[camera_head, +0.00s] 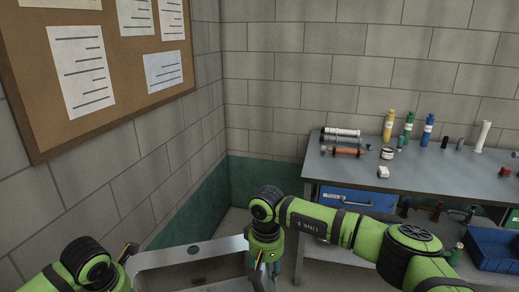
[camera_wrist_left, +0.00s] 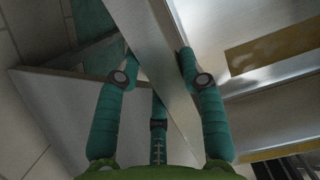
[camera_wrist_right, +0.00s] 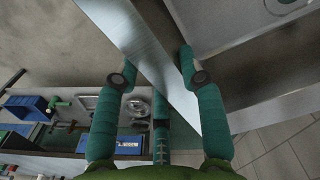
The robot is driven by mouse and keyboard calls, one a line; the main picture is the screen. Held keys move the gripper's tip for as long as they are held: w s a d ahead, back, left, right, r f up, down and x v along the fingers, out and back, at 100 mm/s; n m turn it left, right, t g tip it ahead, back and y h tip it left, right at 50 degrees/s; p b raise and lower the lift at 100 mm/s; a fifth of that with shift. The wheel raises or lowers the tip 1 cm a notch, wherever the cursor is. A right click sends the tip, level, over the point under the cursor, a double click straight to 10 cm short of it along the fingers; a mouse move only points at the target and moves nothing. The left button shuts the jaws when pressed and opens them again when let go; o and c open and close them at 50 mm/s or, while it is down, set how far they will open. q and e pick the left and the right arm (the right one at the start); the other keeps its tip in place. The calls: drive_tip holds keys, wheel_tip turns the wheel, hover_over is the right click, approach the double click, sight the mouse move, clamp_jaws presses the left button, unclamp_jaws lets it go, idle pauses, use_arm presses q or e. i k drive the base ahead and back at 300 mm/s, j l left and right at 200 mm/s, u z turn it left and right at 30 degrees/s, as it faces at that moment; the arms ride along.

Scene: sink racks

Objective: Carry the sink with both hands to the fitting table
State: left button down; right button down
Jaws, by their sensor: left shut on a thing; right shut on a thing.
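The steel sink (camera_head: 165,258) shows at the bottom of the head view, held between my two arms. Its basin is partly cut off by the lower edge. My right gripper (camera_head: 268,258) is at the sink's right side. In the right wrist view its fingers (camera_wrist_right: 158,58) are shut on the metal rim, one on each side. My left gripper (camera_head: 126,254) is at the left side, partly hidden by its wrist. In the left wrist view its fingers (camera_wrist_left: 157,52) are shut on the rim there. I cannot tell whether the grey workbench (camera_head: 440,178) is the fitting table.
The bench holds bottles (camera_head: 409,127), pipes (camera_head: 341,134) and small parts. A blue drawer (camera_head: 345,198) and a blue bin (camera_head: 490,250) are below its top. A block wall (camera_head: 275,85) stands behind, with a corkboard (camera_head: 40,30) on the left wall.

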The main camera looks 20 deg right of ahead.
sight(448, 171)
drive_tip(key=z, duration=0.85)
drive_tip(key=i+l+z, duration=0.2)
drive_tip(key=i+l, duration=2.9)
drive_tip(key=l, duration=0.2)
